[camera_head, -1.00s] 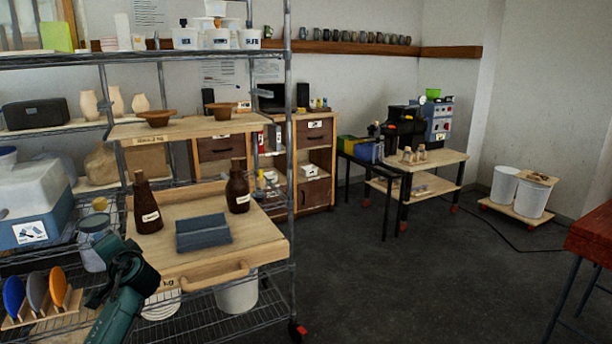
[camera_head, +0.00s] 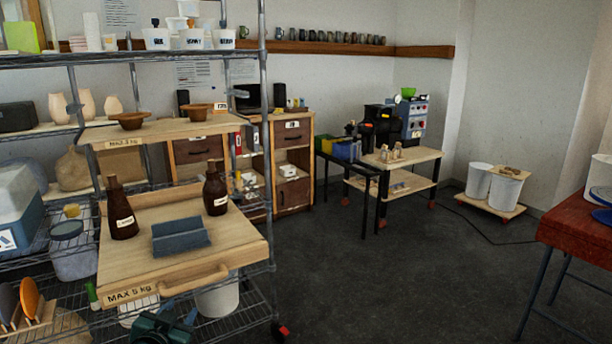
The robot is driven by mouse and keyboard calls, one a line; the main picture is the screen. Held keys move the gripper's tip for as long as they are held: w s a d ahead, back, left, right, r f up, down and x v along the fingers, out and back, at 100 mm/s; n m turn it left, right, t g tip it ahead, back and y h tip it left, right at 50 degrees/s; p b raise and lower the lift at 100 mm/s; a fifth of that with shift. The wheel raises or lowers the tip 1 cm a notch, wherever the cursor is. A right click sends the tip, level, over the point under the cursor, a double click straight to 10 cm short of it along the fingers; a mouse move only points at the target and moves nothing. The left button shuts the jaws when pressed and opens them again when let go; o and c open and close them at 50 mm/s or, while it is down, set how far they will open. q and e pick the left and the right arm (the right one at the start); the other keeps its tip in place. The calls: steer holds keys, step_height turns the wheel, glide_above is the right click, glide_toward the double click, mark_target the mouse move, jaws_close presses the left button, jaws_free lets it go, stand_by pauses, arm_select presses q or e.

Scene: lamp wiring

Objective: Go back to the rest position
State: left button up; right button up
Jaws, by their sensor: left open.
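My left gripper (camera_head: 165,327), dark green and black, shows at the bottom edge, low in front of the wire shelf rack. It is open, and I see nothing in it. Most of my left arm is cut off below the picture. It is apart from the pull-out wooden shelf (camera_head: 232,246) marked MAX 5 kg, which is above it. On that shelf stand two brown bottles, one left (camera_head: 121,212) and one right (camera_head: 215,190), with a blue-grey folded block (camera_head: 180,236) between them. My right gripper is not in view.
The wire rack (camera_head: 268,200) fills the left side. A rack of coloured discs (camera_head: 29,298) is at lower left. A red table (camera_head: 575,235) stands at the right edge. Two white bins (camera_head: 506,187) stand by the far wall.

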arm_select(q)
steer(key=s+d+f+g+h, duration=0.1)
steer(key=s+d+f, duration=0.3)
steer(key=s, duration=0.6)
steer(key=s+d+f+g+h, duration=0.1)
steer(key=s+d+f, duration=0.3)
steer(key=s, duration=0.6)
steer(key=s+d+f+g+h, duration=0.1)
steer(key=s+d+f, duration=0.3)
steer(key=s, duration=0.6)
steer(key=shift+s+d+f+n+g, duration=0.25)
steer(key=shift+d+f+n+g, duration=0.15)
steer(key=shift+d+g, duration=0.45)
